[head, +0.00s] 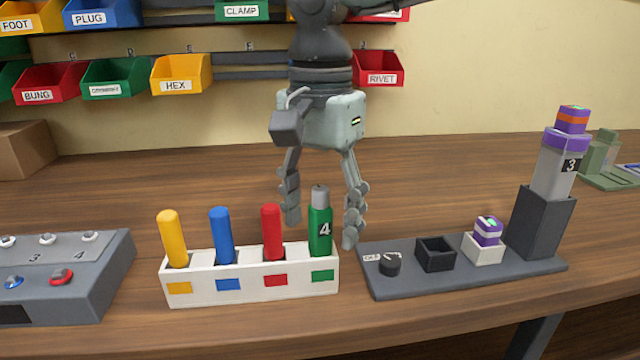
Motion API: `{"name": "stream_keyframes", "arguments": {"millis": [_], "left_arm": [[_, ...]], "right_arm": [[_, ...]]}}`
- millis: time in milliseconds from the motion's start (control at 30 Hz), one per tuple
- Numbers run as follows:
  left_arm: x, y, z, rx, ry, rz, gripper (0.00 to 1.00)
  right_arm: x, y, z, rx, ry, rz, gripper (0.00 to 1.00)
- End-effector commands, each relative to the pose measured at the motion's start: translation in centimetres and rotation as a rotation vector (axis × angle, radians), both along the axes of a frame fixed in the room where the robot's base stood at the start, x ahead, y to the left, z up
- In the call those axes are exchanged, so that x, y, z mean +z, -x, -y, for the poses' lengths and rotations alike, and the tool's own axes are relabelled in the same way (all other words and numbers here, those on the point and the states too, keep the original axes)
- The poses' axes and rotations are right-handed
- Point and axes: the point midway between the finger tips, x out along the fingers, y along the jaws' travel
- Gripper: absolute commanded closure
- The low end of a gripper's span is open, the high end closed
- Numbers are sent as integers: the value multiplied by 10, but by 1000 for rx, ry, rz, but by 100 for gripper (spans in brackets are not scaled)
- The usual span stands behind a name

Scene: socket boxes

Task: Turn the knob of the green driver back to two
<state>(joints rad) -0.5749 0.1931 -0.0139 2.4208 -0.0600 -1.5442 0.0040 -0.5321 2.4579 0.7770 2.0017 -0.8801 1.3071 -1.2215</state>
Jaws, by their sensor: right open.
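The green driver (320,222) stands upright in the rightmost slot of a white rack (250,293), with a green label below it. Its body shows a white 4, and a grey knob (320,193) sits on its top. My right gripper (322,232) points down at the rack's right end. Its two fingers are spread, one left of the green driver and one right of it. I cannot tell whether either finger touches the driver. My left gripper is not in view.
Yellow, blue and red tools (271,232) stand in the other rack slots. At right is a dark board (465,275) with a small black knob, square holders and a tall purple-topped device (557,170). A grey switch box (70,275) stands left. Labelled bins (181,74) hang behind.

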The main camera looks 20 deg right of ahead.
Motion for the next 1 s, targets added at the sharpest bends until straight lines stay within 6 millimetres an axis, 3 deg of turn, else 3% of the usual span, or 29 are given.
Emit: {"name": "stream_keyframes", "arguments": {"millis": [333,1000], "left_arm": [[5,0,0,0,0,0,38],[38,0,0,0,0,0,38]], "right_arm": [[6,0,0,-1,-1,1,38],[59,0,0,-2,0,0,38]]}}
